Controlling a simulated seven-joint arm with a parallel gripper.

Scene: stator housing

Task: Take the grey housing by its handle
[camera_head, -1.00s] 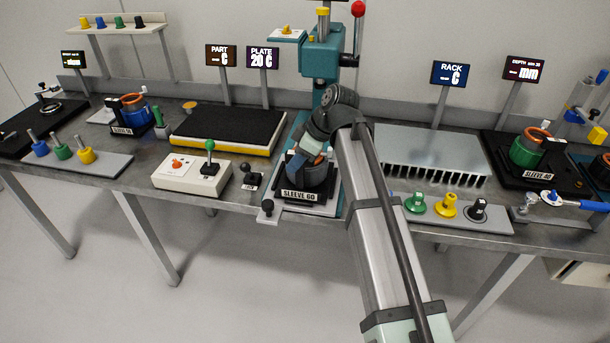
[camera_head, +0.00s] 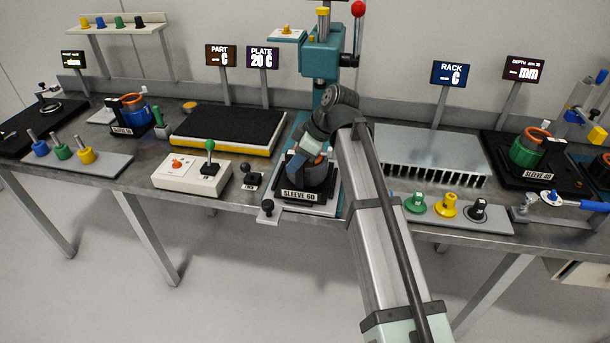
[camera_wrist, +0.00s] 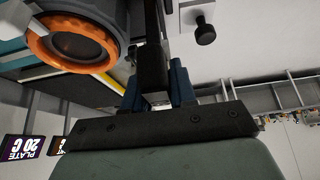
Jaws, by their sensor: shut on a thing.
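The grey housing (camera_head: 316,178) with an orange ring at its top stands on the black stand marked SLEEVE 60 (camera_head: 300,196), below the teal press. In the wrist view the housing (camera_wrist: 112,14) shows its orange rim and dark bore at the upper left. Its upright black handle (camera_wrist: 152,62) runs between my two blue fingers. My gripper (camera_wrist: 155,88) is shut on this handle. In the head view my gripper (camera_head: 302,157) is at the housing's upper left, and my wrist partly hides the housing and the grip.
The teal press (camera_head: 322,58) with a red-knobbed lever stands just behind. A white control box with a green-knobbed lever (camera_head: 208,160) and a small black knob (camera_head: 251,175) lie to the left. A finned metal rack (camera_head: 430,150) is to the right.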

